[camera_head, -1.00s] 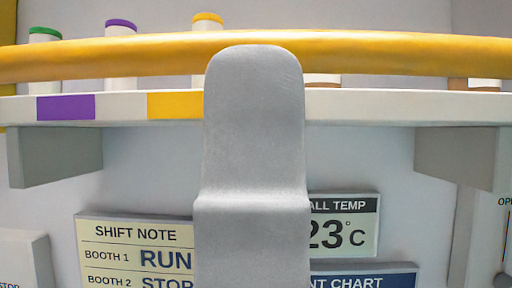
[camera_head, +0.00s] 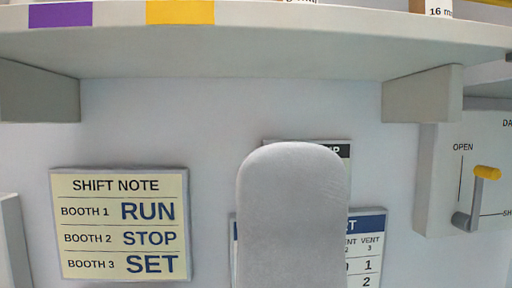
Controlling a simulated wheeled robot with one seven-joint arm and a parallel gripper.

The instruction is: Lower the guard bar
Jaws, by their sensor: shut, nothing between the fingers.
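The yellow guard bar is not clearly in view. A thin strip of yellow shows at the top right corner, above the shelf, and I cannot tell whether it is part of the bar. A grey rounded part of my own arm rises at the bottom centre and covers part of the wall signs. My gripper is not in view.
A white shelf (camera_head: 300,45) with purple and yellow labels crosses the top on grey brackets (camera_head: 422,97). A shift note (camera_head: 120,225) hangs on the wall; a chart (camera_head: 367,250) is partly hidden. A panel at right has a yellow-tipped lever (camera_head: 487,173) beside the word OPEN.

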